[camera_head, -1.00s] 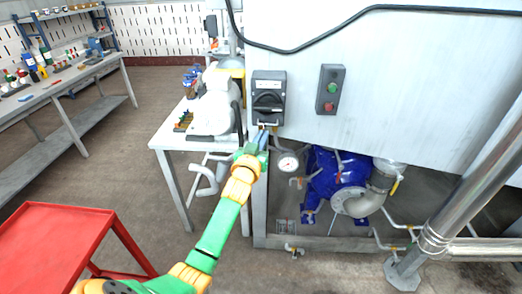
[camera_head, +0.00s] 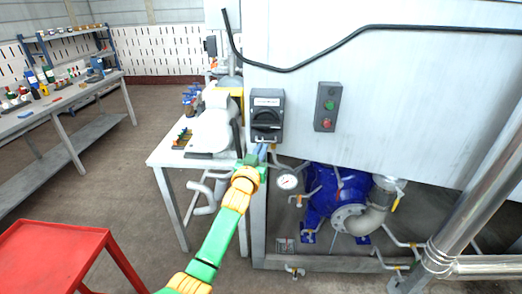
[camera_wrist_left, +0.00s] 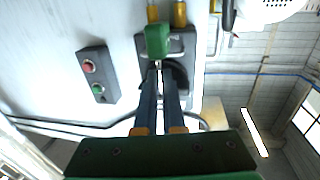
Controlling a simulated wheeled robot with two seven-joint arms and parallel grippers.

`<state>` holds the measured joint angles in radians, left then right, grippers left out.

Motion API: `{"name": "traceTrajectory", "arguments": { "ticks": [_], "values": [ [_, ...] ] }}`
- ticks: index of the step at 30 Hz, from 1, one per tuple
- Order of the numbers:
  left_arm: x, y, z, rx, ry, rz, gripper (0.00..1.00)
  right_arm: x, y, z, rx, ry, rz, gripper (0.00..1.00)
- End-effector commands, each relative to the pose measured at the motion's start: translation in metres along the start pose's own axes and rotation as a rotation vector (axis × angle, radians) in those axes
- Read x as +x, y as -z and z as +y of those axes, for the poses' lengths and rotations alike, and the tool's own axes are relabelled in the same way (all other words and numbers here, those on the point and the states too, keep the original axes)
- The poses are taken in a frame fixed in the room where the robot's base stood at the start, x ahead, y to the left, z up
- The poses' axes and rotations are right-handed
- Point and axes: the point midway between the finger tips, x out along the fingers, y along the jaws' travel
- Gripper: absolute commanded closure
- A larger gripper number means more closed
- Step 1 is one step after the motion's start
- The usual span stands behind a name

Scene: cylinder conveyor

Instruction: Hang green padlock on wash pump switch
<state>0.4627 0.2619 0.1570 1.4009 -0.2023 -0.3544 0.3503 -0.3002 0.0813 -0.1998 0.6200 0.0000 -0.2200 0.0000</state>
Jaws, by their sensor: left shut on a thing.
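The wash pump switch (camera_head: 266,115) is a dark box with a black rotary handle on the grey cabinet wall; it also shows in the left wrist view (camera_wrist_left: 184,45). My left gripper (camera_head: 262,153) is just below it in the head view. In the left wrist view, the green padlock (camera_wrist_left: 158,40) is at the fingertips of my left gripper (camera_wrist_left: 159,66), in front of the switch. The fingers are shut on it, near its metal shackle. I cannot tell whether the shackle touches or passes through the switch. The padlock is not clear in the head view. My right gripper is out of view.
A button box (camera_head: 327,106) with green and red buttons is right of the switch. A gauge (camera_head: 288,182) and blue pump (camera_head: 337,195) are below. A white table (camera_head: 165,158) stands left, a red cart (camera_head: 50,255) front left. A black cable crosses the cabinet.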

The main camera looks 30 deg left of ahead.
Motion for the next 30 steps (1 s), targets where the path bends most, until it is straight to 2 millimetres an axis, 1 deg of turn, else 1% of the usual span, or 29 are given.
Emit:
{"name": "traceTrajectory", "arguments": {
  "ticks": [9,30],
  "values": [
    [0.001,0.000,0.000,0.000,0.000,0.001,1.00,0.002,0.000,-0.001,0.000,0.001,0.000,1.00],
    [0.030,-0.001,-0.005,0.000,-0.002,0.003,1.00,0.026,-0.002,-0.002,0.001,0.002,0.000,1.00]
  ]
}}
